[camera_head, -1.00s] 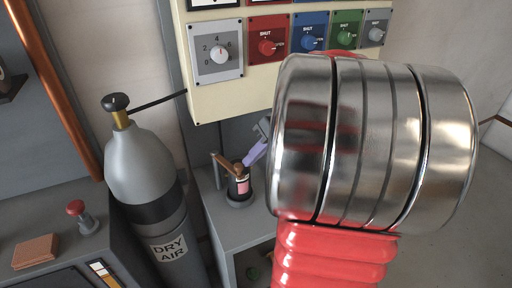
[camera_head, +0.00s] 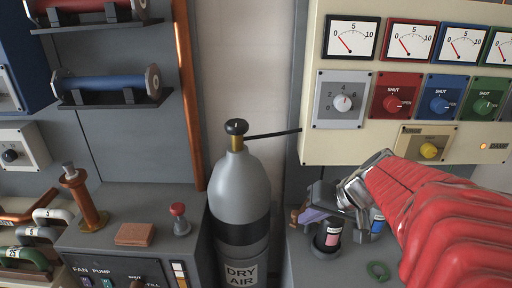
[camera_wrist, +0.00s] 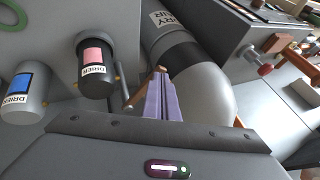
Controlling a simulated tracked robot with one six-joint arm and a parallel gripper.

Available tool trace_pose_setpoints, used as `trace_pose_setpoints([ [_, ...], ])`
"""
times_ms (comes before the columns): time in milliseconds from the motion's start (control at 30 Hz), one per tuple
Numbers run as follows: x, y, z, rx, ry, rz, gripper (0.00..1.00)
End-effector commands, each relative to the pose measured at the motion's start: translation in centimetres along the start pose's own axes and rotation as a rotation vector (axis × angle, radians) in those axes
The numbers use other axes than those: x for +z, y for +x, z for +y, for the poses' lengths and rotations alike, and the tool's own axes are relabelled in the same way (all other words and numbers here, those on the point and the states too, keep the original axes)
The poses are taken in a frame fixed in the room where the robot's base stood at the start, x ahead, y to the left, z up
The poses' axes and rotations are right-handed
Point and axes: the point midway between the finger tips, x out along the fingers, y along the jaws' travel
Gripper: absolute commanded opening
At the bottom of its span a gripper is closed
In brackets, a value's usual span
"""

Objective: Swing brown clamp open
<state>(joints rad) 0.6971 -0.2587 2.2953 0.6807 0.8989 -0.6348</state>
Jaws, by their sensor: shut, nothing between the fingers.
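The brown clamp (camera_head: 295,216) shows as a small brown piece at the left of the black drier canister with the pink label (camera_head: 328,238). Most of it is hidden by my gripper in the head view. In the wrist view the brown clamp (camera_wrist: 157,76) is just beyond my fingertips, and the pink-labelled canister (camera_wrist: 94,66) stands to its left. My gripper (camera_head: 304,216) has lavender fingers, which lie together, shut and empty, in the wrist view (camera_wrist: 160,88). The fingertips are close to the clamp; I cannot tell whether they touch it.
A blue-labelled drier canister (camera_head: 377,224) stands right of the pink one. A grey DRY AIR cylinder (camera_head: 240,190) is close on the left. A green ring (camera_head: 378,271) lies in front. The cream gauge panel (camera_head: 310,148) is above and behind.

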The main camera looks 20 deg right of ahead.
Motion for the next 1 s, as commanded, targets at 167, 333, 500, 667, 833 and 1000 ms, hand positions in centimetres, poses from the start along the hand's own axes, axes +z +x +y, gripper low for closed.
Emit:
trace_pose_setpoints([
  [167, -0.2, 1.0, -1.6, -0.001, -0.002, -0.002, 0.0],
  [333, -0.6, 1.5, -2.5, 0.0, 0.0, -0.002, 0.0],
  [500, -0.8, 1.8, -2.8, 0.0, 0.0, 0.0, 0.0],
  [667, -0.9, 1.9, -2.9, 0.0, 0.002, 0.001, 0.0],
  [833, -0.9, 1.9, -2.9, 0.0, 0.002, 0.003, 0.0],
  [1000, -1.0, 1.9, -2.9, 0.0, 0.003, 0.004, 0.0],
])
